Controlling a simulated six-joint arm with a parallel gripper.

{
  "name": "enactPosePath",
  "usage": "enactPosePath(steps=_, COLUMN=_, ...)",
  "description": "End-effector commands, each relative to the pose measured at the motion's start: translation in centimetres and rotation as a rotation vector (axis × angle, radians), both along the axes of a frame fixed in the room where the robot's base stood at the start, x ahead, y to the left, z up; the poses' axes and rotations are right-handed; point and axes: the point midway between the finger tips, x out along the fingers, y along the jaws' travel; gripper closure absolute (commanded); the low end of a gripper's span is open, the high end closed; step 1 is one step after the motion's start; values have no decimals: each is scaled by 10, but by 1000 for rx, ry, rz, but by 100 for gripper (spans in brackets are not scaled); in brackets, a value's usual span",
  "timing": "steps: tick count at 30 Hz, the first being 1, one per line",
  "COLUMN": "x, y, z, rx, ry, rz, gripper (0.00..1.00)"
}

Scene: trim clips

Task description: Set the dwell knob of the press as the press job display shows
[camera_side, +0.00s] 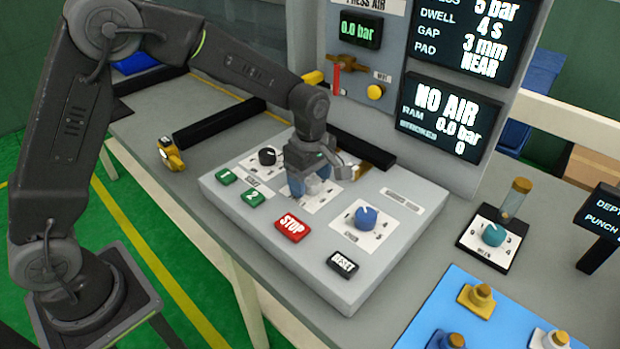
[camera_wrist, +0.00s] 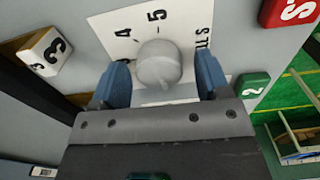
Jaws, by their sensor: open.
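The press job display (camera_side: 462,35) reads DWELL 4 s, above GAP 3 mm and PAD NEAR. The dwell knob (camera_wrist: 158,64) is a round light grey knob on a white dial plate (camera_wrist: 118,24) with 4 and 5 visible near it. Its pointer is hard to make out. In the side view my gripper hides this knob. My gripper (camera_side: 310,186) is over the middle dial of the press panel (camera_side: 300,248). In the wrist view my gripper (camera_wrist: 160,82) is open, with its blue fingertips on either side of the knob and apparent gaps between.
A black knob (camera_side: 267,156) and a blue knob (camera_side: 366,217) flank the middle dial. Green buttons 1 and 2 (camera_side: 253,197), a red STOP button (camera_side: 292,227) and a black RESET button (camera_side: 342,263) lie in front. A white numbered block (camera_wrist: 44,51) is beside the dial. Another display (camera_side: 450,118) reads NO AIR.

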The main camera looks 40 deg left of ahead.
Motion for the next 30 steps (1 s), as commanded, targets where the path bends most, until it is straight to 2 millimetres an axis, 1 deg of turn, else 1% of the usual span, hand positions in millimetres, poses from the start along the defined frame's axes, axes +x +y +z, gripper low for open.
enactPosePath(steps=3, x=0, y=0, z=-4, rx=0, ry=1, rz=0, gripper=31)
enactPosePath(steps=10, x=0, y=0, z=-3, rx=0, ry=0, rz=0, gripper=32)
enactPosePath(steps=25, x=0, y=0, z=-3, rx=0, ry=-1, rz=0, gripper=79)
enactPosePath(steps=30, x=0, y=0, z=-3, rx=0, ry=-1, rz=-8, gripper=80)
